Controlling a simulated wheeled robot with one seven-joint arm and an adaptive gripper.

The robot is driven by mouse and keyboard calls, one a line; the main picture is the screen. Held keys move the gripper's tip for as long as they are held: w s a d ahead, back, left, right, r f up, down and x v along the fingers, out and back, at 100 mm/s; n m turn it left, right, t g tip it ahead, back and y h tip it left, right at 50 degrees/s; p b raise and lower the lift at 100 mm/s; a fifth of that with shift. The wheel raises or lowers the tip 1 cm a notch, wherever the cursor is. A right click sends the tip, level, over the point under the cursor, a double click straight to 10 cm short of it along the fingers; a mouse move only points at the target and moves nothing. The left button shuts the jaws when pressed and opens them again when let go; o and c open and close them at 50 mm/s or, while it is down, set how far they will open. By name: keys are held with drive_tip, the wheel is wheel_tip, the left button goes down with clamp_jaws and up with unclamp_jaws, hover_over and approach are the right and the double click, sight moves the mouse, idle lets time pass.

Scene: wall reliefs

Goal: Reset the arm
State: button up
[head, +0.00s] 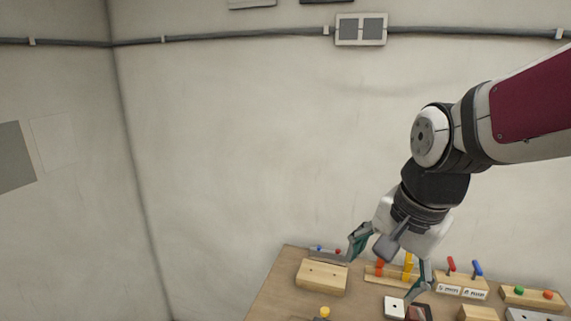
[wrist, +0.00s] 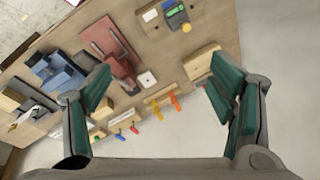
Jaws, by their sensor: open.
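My gripper (head: 390,264) hangs from my arm above the back part of a wooden table (head: 265,305). In the wrist view my gripper (wrist: 165,108) also shows, with its two green-padded fingers spread wide. Nothing is between the fingers, and the table top lies some way beyond them. In the head view the fingers partly cover the things on the table behind them.
A wooden block (head: 321,276), orange and yellow upright pieces (head: 408,266), red and blue levers (head: 476,268) and a board with green and red knobs (head: 533,296) stand on the table. A blue device (wrist: 55,75) and a reddish fixture (wrist: 108,45) show in the wrist view. The wall behind is close.

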drive_tip(key=s+d+r+n+t, duration=0.2)
drive_tip(key=s+d+r+n, duration=0.1)
drive_tip(key=s+n, duration=0.6)
drive_tip(key=shift+s+d+r+t+h, duration=0.25)
drive_tip(key=shift+s+r+h, duration=0.2)
drive_tip(key=shift+s, duration=0.75)
